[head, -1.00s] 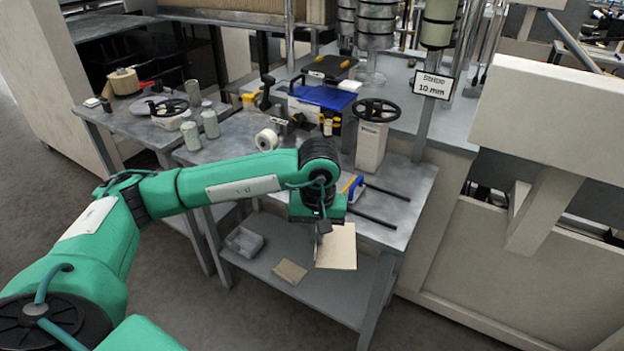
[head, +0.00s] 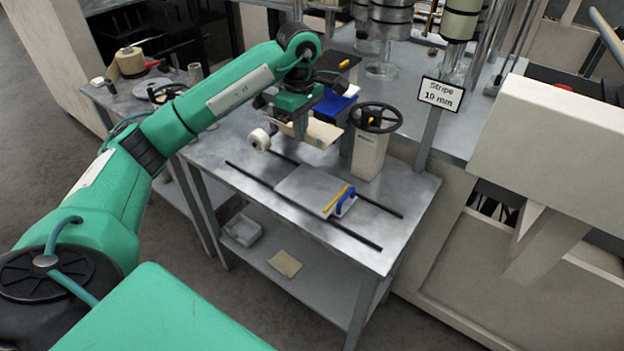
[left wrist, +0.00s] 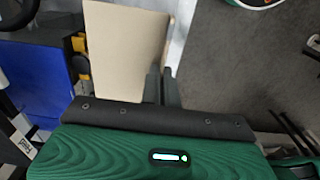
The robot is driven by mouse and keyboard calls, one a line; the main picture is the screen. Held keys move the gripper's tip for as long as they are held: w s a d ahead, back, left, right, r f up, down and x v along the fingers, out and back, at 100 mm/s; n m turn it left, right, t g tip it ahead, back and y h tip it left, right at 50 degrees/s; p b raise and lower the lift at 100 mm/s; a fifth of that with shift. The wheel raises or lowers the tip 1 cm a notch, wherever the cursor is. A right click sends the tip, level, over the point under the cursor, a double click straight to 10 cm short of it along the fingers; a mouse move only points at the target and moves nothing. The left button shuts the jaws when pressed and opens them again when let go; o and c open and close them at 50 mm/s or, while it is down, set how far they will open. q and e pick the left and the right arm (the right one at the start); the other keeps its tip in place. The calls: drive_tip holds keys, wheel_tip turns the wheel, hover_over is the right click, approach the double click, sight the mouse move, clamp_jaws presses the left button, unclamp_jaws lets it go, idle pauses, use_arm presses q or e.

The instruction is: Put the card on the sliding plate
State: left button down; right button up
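My left gripper (head: 300,128) is shut on a tan card (head: 318,133) and holds it above the back part of the metal table. In the left wrist view the card (left wrist: 122,50) stands out between the dark fingers (left wrist: 160,88). The grey sliding plate (head: 308,187) lies on the table between two black rails, below and in front of the held card, apart from it. A blue handle with a yellow strip (head: 342,202) is at the plate's right end. My right gripper is not in view.
A cream post with a black handwheel (head: 369,155) stands behind the plate. A white roll (head: 259,140) is left of the card. A blue box (head: 333,103) is behind my gripper. Another tan card (head: 285,263) and a grey tray (head: 243,229) are on the lower shelf.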

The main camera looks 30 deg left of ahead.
use_arm(q)
drive_tip(key=p, duration=0.3)
hover_over(303, 196)
wheel_tip(303, 196, down, 15)
drive_tip(key=shift+w+r, duration=0.1)
wheel_tip(303, 196, down, 4)
drive_tip(key=shift+p, duration=0.6)
drive_tip(key=shift+f, duration=0.2)
drive_tip(key=c, duration=1.7)
unclamp_jaws()
drive_tip(key=shift+r, duration=0.15)
